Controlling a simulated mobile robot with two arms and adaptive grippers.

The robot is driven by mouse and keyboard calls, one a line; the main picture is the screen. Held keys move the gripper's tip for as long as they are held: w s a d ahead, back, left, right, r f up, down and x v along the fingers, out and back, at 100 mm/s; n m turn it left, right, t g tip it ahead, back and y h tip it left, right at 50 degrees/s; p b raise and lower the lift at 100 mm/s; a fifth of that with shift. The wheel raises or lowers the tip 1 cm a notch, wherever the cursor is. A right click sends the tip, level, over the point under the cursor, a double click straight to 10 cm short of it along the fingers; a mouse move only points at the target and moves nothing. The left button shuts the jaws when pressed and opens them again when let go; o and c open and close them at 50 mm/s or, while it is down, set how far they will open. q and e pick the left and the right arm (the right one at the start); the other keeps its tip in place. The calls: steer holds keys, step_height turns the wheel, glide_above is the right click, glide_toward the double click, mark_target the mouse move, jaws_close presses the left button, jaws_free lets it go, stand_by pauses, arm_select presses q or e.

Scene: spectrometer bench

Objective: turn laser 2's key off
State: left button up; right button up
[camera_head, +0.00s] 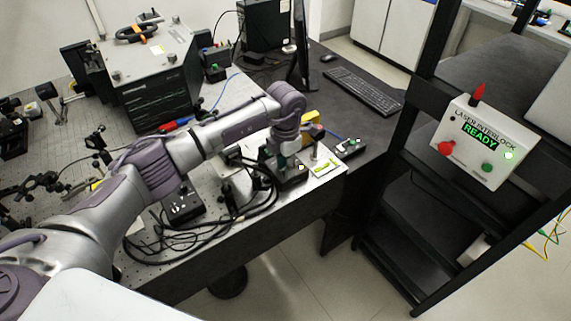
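My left arm reaches in from the left over the bench. Its gripper (280,158) points down at a small black control box (292,177) near the bench's right front corner. The gripper is small and dark here, and its fingers blend with the box, so I cannot tell whether they are open or touch anything. A second black control box (182,208) with knobs sits on the bench front, and a third one (349,148) lies at the right. No label for laser 2 is readable, and I cannot make out its key. My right gripper is not in view.
Loose black cables (215,226) lie around the boxes. A yellow item (312,121) stands behind the gripper. A white interlock panel (478,142) reading READY hangs on a black rack at the right. A keyboard (364,92) and monitor (301,45) stand on the dark desk behind.

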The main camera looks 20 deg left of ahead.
arm_select(q)
jaws_close()
steer(key=shift+n, duration=0.4)
steer(key=n+b, duration=0.1)
steer(key=n, duration=0.1)
steer(key=shift+n+b, duration=0.4)
steer(key=n+b, duration=0.1)
steer(key=n, duration=0.2)
steer(key=shift+n, duration=0.3)
steer(key=n+b, duration=0.1)
steer(key=n, duration=0.4)
steer(key=n+b, duration=0.1)
steer(key=n, duration=0.4)
steer(key=shift+w+r+n, duration=0.1)
steer(key=shift+n, duration=0.3)
